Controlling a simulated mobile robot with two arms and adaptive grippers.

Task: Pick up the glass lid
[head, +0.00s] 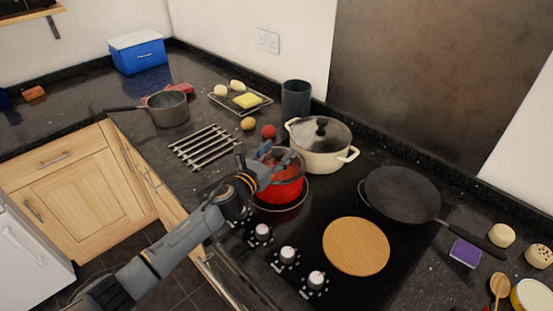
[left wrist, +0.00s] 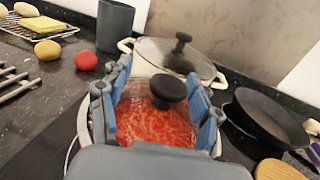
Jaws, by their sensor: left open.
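The red pot (head: 284,194) stands on the black hob, full of red food. In the left wrist view a clear glass lid with a black knob (left wrist: 169,91) lies over the red food. My left gripper (head: 272,164) is open above this pot, and in the left wrist view its blue-grey fingers (left wrist: 160,76) stand on both sides of the knob, apart from it. The fingers hide part of the lid in the head view. A second glass lid (head: 321,132) with a black knob covers the cream pot (head: 318,160) just behind. My right gripper is not in view.
A dark frying pan (head: 400,196) and a round wooden board (head: 356,246) are to the right. A grey cup (head: 296,98) stands behind the pots. A metal rack (head: 203,146), a red ball (head: 268,131) and a grey saucepan (head: 168,110) are to the left.

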